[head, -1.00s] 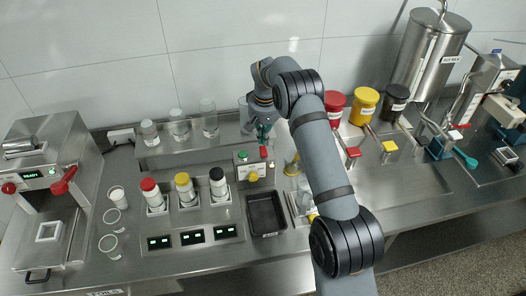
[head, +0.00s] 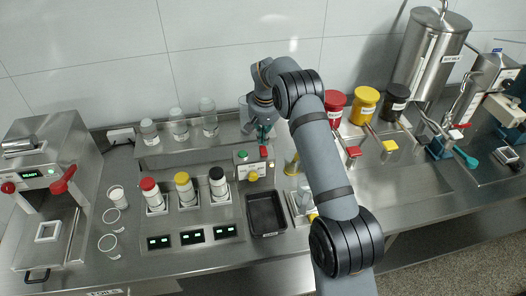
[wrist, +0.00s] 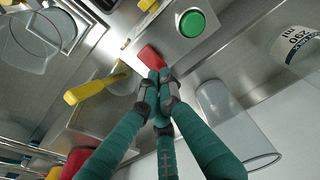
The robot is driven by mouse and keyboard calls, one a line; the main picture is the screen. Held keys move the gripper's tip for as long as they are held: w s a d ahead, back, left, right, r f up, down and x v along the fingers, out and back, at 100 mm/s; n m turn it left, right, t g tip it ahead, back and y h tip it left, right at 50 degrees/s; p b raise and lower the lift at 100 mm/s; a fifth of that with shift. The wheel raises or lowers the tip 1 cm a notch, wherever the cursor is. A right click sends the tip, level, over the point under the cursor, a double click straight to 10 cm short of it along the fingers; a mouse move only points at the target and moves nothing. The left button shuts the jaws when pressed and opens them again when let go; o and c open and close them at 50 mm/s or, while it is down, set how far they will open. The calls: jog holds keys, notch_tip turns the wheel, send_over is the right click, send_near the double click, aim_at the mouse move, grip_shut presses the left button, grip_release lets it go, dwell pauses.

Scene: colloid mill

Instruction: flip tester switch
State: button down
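The tester looks to be the small metal control box (head: 251,169), with a green button, a yellow knob and a red switch (head: 263,152) on it. In the wrist view the red switch (wrist: 150,58) lies right at my fingertips, below the green button (wrist: 192,23). My gripper (head: 263,138) is just behind the box in the head view. In the wrist view my gripper's teal fingers (wrist: 160,82) are together with nothing between them. The fingertips overlap the lower end of the red switch; I cannot tell whether they touch it.
In the head view, a black tray (head: 266,213) sits in front of the box and capped bottles (head: 184,188) stand left. Red, yellow and black containers (head: 366,106) stand right.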

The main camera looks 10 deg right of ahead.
aim_at(263, 148)
jog(key=shift+f+b, duration=1)
jog(key=shift+f, duration=0.2)
dwell(0.3)
jog(key=shift+s, duration=0.1)
jog(key=shift+r+p, duration=2.6)
jog(key=shift+r, duration=0.95)
jog(key=shift+f, duration=0.1)
notch_tip(263, 148, down, 7)
jog(key=b, duration=0.5)
